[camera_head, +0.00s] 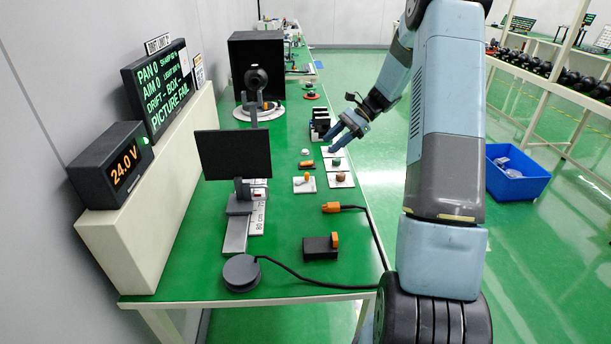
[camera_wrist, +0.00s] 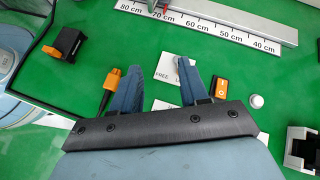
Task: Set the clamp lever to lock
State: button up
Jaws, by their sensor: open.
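The clamp lever is the orange handle (camera_head: 307,176) on a small white plate (camera_head: 299,188) on the green bench in the head view. In the wrist view a white plate marked FREE (camera_wrist: 166,73) shows between and behind my fingers. The handle itself is not clear there, and my right-hand finger covers part of the plate. No LOCK mark can be read. My gripper (camera_head: 332,143) is open and empty, above the bench and farther back than the lever plate in the head view. Its blue fingers (camera_wrist: 176,60) point toward the plate in the wrist view, apart from the lever.
Nearby are an orange and black rocker switch (camera_wrist: 222,88), a white knob (camera_wrist: 256,101), an orange cable connector (camera_wrist: 108,88) and a black block with an orange part (camera_wrist: 65,43). Two more knob plates (camera_head: 341,181) lie right of the lever. A graduated rail (camera_wrist: 210,22) carries a dark screen (camera_head: 233,154).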

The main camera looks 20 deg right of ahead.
aim_at(307, 173)
jog(key=w+d+f+m+y, duration=0.1)
jog(key=f, duration=0.2)
jog(key=w+d+f+m+y, duration=0.1)
jog(key=d+f, duration=0.1)
jog(key=f, duration=0.1)
jog(key=w+d+f+m+t, duration=0.1)
jog(key=w+f, duration=0.1)
jog(key=f, duration=0.1)
jog(key=shift+d+f+y, duration=0.2)
jog(key=shift+d+y, duration=0.05)
jog(key=shift+y, duration=0.15)
jog(key=x, duration=1.3)
jog(key=shift+w+a+f, duration=0.15)
jog(key=shift+w+a, duration=0.05)
jog(key=shift+a, duration=0.15)
jog(key=shift+c, duration=0.2)
grip_shut()
